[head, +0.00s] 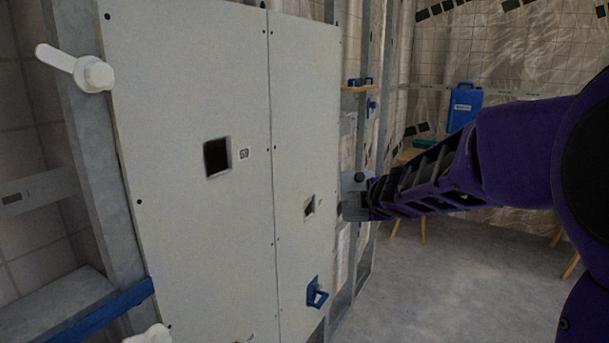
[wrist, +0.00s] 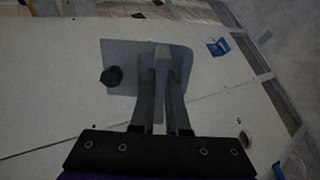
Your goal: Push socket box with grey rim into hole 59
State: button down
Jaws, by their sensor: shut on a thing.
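Hole 59 (head: 216,157) is a dark square opening in the left grey wall panel (head: 190,80), with a "59" label (head: 243,154) on its right. My gripper (head: 373,194) is at the right edge of the right panel, well to the right of hole 59. It is shut on a flat grey plate with a black knob (head: 360,178). In the wrist view the grey plate (wrist: 122,55) shows beyond and beside the shut fingers (wrist: 162,85). I cannot make out a socket box with a grey rim in either view.
A smaller labelled opening (head: 309,207) and a blue bracket (head: 316,293) are on the right panel. A white handle (head: 75,68) sticks out at upper left. A wooden ledge (head: 358,88) holds blue items. A blue canister (head: 465,103) stands behind. The floor at right is open.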

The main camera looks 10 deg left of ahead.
jog(key=s+a+r+n+g+y+b, duration=0.1)
jog(key=s+a+r+n+g+y, duration=0.4)
jog(key=s+a+r+n+y, duration=0.8)
jog(key=w+a+f+m+y, duration=0.1)
jog(key=w+a+m, duration=0.1)
jog(key=a, duration=0.6)
jog(key=shift+w+a+f+p, duration=0.2)
jog(key=shift+w+f+p, duration=0.25)
jog(key=shift+w, duration=0.15)
jog(key=shift+w+a, duration=0.15)
jog(key=shift+a, duration=0.2)
jog(key=shift+w+a, duration=0.3)
jog(key=shift+a, duration=0.35)
jog(key=shift+w+a, duration=0.2)
jog(key=shift+a, duration=0.25)
jog(key=shift+w+a, duration=0.15)
jog(key=shift+a, duration=0.25)
jog(key=shift+w+a+b, duration=0.3)
jog(key=shift+a, duration=0.3)
dwell(0.8)
